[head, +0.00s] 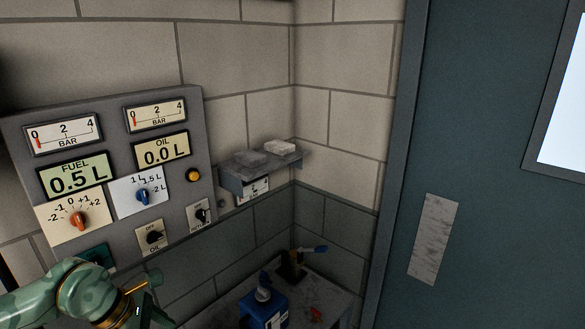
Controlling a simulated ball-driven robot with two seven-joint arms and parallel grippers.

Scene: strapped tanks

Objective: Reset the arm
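One of my arms, in green camouflage, comes in from the lower left of the head view, in front of the control panel's lower edge. Its gripper, at the bottom edge, is dark and partly cut off, so its fingers do not show clearly. My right arm and gripper are out of view. The grey control panel (193,128) hangs on the wall at the left. Its fuel display (76,176) reads 0.5 L and its oil display (162,150) reads 0.0 L. An orange knob (78,219), a blue knob (143,196) and black knobs sit below.
A small wall shelf (232,177) holds two pale blocks. Below it, a blue can (263,308) stands on a grey table (327,289), near a brass fitting with a blue lever (313,249). A dark teal door (495,215) fills the right side.

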